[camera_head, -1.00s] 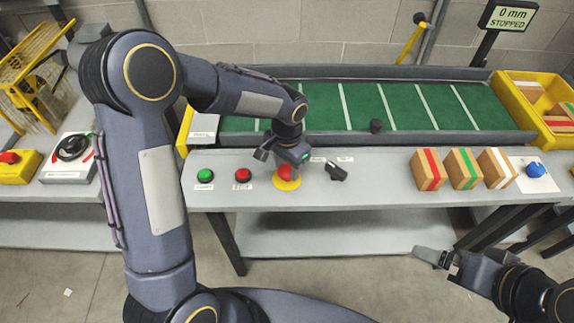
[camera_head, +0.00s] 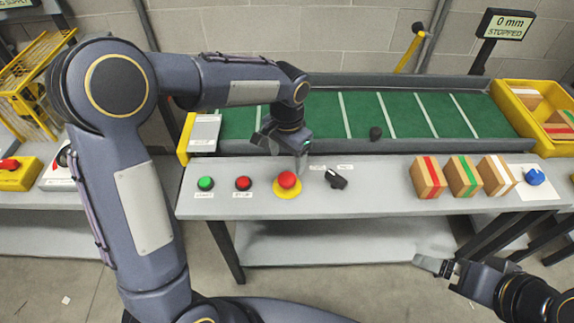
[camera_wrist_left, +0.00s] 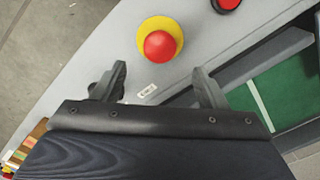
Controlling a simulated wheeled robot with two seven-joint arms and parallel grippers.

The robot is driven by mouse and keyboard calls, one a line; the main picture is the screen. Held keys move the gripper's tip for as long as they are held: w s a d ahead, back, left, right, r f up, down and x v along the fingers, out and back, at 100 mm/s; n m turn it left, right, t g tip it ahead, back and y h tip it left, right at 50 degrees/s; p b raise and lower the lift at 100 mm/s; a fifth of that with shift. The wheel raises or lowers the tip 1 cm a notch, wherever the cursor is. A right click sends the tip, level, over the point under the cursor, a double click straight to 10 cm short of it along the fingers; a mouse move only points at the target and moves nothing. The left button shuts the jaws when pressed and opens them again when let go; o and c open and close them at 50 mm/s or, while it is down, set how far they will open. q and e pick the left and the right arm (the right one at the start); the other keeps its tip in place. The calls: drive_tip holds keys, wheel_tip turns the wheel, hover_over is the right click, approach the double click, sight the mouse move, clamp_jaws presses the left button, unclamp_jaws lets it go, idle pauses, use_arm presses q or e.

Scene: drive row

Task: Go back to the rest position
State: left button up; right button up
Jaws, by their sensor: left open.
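My left gripper (camera_head: 284,146) is open and empty, raised behind and above the red mushroom button on its yellow base (camera_head: 288,181). In the left wrist view the red button (camera_wrist_left: 160,45) lies beyond the two spread fingers (camera_wrist_left: 160,88), not between them and apart from them. My left arm reaches in from the left, bent at the elbow. My right gripper (camera_head: 436,266) is at the lower right, in front of the bench; I cannot make out the gap between its fingers.
The grey bench (camera_head: 380,203) carries a green button (camera_head: 205,183), a red button (camera_head: 243,183), a black switch (camera_head: 336,179), striped blocks (camera_head: 466,175) and a blue knob (camera_head: 534,176). Behind it is the green conveyor (camera_head: 370,108), with a yellow crate (camera_head: 547,140) at right. A sign (camera_head: 505,24) reads "0 mm STOPPED".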

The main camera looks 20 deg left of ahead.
use_arm(q)
drive_tip(key=shift+r, duration=0.55)
drive_tip(key=s+a+r+n+t+h, duration=0.1)
drive_tip(key=s+a+r+n+t, duration=0.1)
drive_tip(key=s, duration=0.5)
drive_tip(key=s+a+r+n+t+h, duration=0.1)
drive_tip(key=s+a+n, duration=0.1)
drive_tip(key=s, duration=0.6)
drive_tip(key=s+a+r+n+t+h, duration=0.1)
drive_tip(key=s+a+r+n+t, duration=0.1)
drive_tip(key=s, duration=0.6)
drive_tip(key=shift+a+r+n+t+h, duration=0.35)
drive_tip(key=shift+a+n, duration=0.25)
drive_tip(key=shift+n, duration=0.2)
idle(1.4)
